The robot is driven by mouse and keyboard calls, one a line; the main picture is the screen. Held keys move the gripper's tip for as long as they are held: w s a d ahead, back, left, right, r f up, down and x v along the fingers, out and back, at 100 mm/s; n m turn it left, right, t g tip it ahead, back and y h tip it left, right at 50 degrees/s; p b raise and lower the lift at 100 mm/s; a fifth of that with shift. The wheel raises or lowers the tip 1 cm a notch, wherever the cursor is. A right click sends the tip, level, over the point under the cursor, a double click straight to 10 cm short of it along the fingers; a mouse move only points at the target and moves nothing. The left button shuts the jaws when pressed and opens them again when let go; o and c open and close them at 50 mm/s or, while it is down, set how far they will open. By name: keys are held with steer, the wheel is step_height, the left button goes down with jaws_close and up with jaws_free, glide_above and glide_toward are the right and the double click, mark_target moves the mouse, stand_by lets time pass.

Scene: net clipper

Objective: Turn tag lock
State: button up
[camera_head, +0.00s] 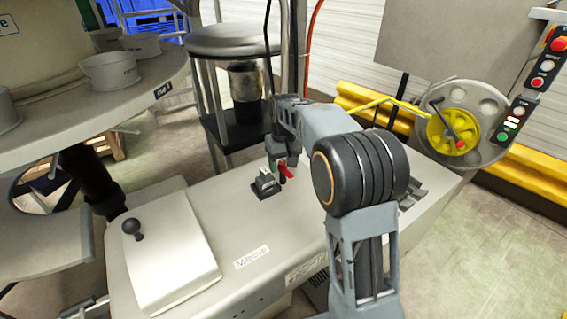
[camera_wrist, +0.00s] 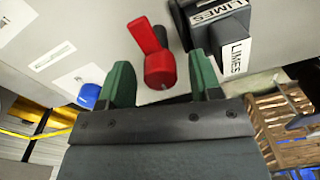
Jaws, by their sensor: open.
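A red rotary handle (camera_head: 285,172), which looks like the tag lock, sits on top of the grey machine housing (camera_head: 215,212). In the wrist view the red handle (camera_wrist: 160,68) has a round hub and a lever arm slanting up to the left. My gripper (camera_head: 283,158) is over it, and in the wrist view my gripper (camera_wrist: 161,72) is open, with one green finger on each side of the hub. Small gaps show between the fingers and the hub; I cannot tell whether either touches it. My arm hides part of the housing in the head view.
A black block labelled LIMES (camera_wrist: 232,45) stands close to the right finger; it also shows in the head view (camera_head: 265,185). A blue knob (camera_wrist: 88,95) is left of the fingers. A flat cover with a black knob (camera_head: 132,228) lies on the housing's left.

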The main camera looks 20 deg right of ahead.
steer(key=shift+c, duration=0.3)
steer(key=c, duration=0.9)
steer(key=m+p, duration=0.1)
steer(key=m, duration=0.2)
steer(key=shift+r+m, duration=0.1)
steer(key=shift+m, duration=0.3)
steer(key=m+p, duration=0.1)
steer(key=m, duration=0.4)
steer(key=shift+m+p, duration=0.3)
steer(key=shift+p, duration=0.1)
steer(key=m, duration=0.4)
steer(key=shift+p, duration=0.35)
steer(key=shift+m, duration=2.4)
